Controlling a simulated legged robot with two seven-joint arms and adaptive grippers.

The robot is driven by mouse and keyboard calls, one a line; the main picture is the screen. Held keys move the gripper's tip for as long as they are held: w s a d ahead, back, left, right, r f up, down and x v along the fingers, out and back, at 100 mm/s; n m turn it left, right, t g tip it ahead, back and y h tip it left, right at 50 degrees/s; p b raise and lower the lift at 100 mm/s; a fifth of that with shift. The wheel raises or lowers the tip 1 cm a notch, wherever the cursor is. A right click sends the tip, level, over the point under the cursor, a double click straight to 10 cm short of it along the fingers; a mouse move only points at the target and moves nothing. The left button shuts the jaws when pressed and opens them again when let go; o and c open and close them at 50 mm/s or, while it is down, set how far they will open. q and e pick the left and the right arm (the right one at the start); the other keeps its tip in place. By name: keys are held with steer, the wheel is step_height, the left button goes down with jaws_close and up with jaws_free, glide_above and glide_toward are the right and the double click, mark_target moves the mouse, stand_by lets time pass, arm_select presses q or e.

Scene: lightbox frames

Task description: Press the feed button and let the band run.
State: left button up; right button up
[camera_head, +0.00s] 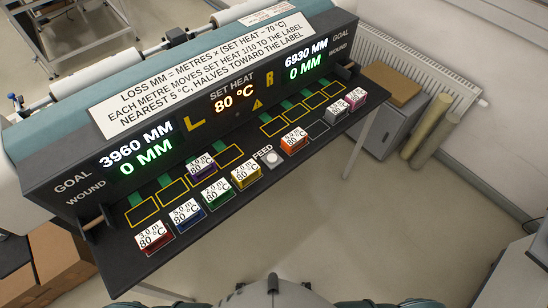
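The FEED button (271,157) is a pale round knob on the black console (262,189), near its middle. The left display (140,152) reads goal 3960 MM, wound 0 MM. The right display (306,62) reads goal 6930 MM, wound 0 MM. The set heat display (235,98) reads 80 °C. A purple block (201,168) stands in the left row of yellow outlines (141,213). Red (154,239), blue (187,217), green (217,194), yellow (246,175), orange (294,142), grey (337,110) and pink (355,98) blocks stand along the front. Neither gripper shows.
A sign (190,73) gives the loss rule above the displays. The right row of yellow outlines (273,126) is empty. Cardboard boxes (60,262) stand at the lower left. A grey cabinet (385,118) and rolls (430,128) stand at the right. The floor between is clear.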

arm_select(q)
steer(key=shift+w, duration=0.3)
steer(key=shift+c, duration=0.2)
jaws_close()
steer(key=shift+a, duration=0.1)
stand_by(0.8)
